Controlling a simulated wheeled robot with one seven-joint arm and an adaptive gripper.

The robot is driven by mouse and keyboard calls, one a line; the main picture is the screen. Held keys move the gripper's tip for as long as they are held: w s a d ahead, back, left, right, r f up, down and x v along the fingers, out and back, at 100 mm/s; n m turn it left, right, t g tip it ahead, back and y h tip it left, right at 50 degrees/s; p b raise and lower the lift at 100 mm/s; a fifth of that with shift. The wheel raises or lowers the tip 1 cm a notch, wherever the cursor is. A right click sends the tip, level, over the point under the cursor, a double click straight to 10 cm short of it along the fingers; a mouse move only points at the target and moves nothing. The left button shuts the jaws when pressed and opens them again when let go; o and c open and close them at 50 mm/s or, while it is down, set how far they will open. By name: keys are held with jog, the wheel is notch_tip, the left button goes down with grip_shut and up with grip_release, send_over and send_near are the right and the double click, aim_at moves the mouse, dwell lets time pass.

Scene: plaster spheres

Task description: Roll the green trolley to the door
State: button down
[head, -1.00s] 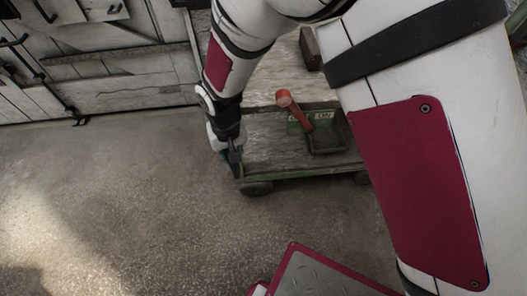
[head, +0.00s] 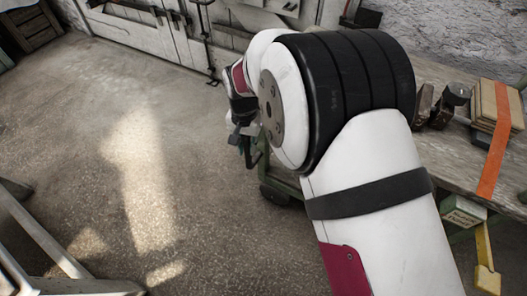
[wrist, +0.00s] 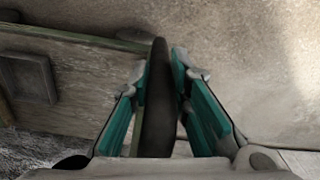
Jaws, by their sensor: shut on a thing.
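The green trolley shows in the wrist view as a worn wooden deck (wrist: 95,88) with a green edge, filling the left side. In the head view only part of its green frame (head: 272,178) and a dark wheel (head: 276,194) show; my arm hides the rest. My gripper (wrist: 160,78) has its teal fingers closed on both sides of a dark upright bar (wrist: 157,115) at the trolley's edge, seemingly its handle. In the head view my gripper (head: 243,137) is partly hidden. White plank panels with black fittings (head: 165,30) stand at the back; I cannot tell whether they are the door.
A dark tray (wrist: 28,78) lies on the deck. A wooden bench (head: 455,135) at right holds strapped boards (head: 497,115) and a dark jar. A grey metal frame (head: 45,240) stands at lower left. The concrete floor (head: 90,130) between is clear.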

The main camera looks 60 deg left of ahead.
jog(key=shift+s+a, duration=0.65)
jog(key=c, duration=1.5)
grip_release()
jog(key=shift+s+a, duration=0.1)
notch_tip(320, 180, up, 12)
jog(key=shift+f, duration=0.1)
